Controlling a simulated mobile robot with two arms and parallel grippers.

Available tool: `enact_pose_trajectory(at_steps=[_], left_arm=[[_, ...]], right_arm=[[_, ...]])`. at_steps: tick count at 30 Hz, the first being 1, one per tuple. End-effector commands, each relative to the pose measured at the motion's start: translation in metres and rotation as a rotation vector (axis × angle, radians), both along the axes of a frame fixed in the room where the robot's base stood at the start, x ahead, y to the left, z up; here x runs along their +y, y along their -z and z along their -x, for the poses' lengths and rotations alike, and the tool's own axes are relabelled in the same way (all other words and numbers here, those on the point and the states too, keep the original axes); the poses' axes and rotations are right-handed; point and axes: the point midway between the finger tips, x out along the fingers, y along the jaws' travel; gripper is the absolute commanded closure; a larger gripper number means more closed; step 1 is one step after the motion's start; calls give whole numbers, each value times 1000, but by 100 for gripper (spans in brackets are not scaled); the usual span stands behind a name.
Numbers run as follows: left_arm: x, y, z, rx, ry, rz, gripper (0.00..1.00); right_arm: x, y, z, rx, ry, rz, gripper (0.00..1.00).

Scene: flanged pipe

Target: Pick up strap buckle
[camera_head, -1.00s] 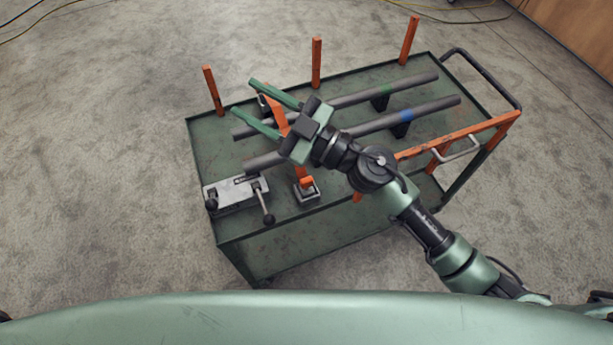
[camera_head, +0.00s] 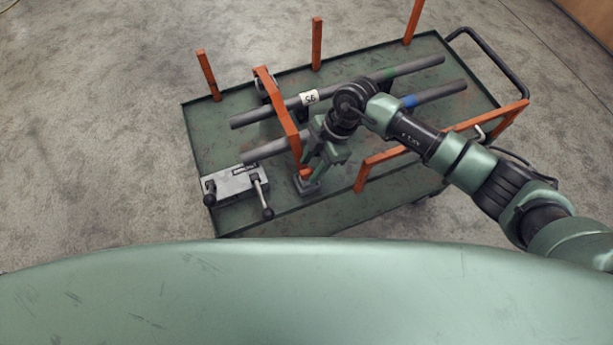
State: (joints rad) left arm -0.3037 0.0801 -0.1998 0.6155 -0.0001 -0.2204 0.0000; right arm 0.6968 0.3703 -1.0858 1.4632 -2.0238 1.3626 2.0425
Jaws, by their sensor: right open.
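An orange strap (camera_head: 284,110) runs across two grey pipes on a green cart. The strap buckle (camera_head: 306,186), a small grey block, sits at the strap's near end on the cart bed. My right gripper (camera_head: 322,170) points down just above and beside the buckle, with its jaws open. It partly hides the buckle, and I cannot tell whether the fingers touch it. My left gripper is not in view.
The pipes (camera_head: 265,150) (camera_head: 245,120) carry blue and green bands. A grey clamp block with black-knobbed levers (camera_head: 230,186) stands to the left. Orange posts (camera_head: 317,45) line the far edge, and an orange rail (camera_head: 385,155) lines the near edge.

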Motion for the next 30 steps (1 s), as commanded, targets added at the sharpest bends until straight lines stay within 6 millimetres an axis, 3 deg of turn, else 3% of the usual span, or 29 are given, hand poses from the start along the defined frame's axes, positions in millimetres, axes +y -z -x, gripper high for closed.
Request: enact_pose_trajectory(at_steps=[6,14,19,30], left_arm=[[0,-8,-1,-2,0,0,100],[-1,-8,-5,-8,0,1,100],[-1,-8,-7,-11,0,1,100],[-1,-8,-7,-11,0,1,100]], right_arm=[[13,25,6,2,-1,-1,58],[14,29,6,0,-2,-2,58],[14,28,6,0,-2,-2,100],[14,27,6,0,-1,-3,100]])
